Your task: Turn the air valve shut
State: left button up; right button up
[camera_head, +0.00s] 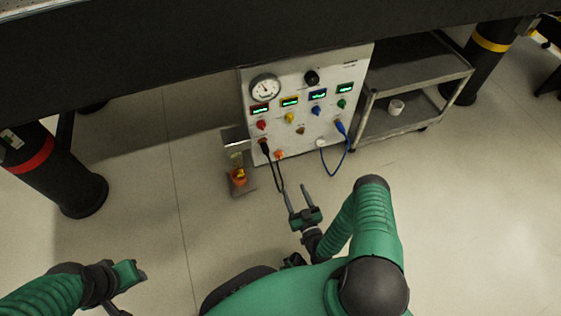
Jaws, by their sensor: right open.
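A white control panel (288,139) stands on the floor under the dark bench. It carries a round dial gauge (265,87), a black knob (311,78), and red (262,125), yellow (290,117), blue (316,110) and green (341,103) knobs below small lit displays. I cannot tell from the labels which one is the air valve. My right gripper (297,193) is open and empty, in front of and below the panel, apart from it. My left gripper (130,288) is at the lower left, far from the panel; its jaw state is unclear.
A black cable (275,172) and a blue cable (340,165) hang from the panel's lower edge. An orange-and-yellow item (238,176) stands left of it. A grey cart (412,115) with a white cup (396,107) is at right.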

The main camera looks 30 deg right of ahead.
jog(key=b+x, duration=0.8)
jog(key=x, duration=0.8)
grip_shut()
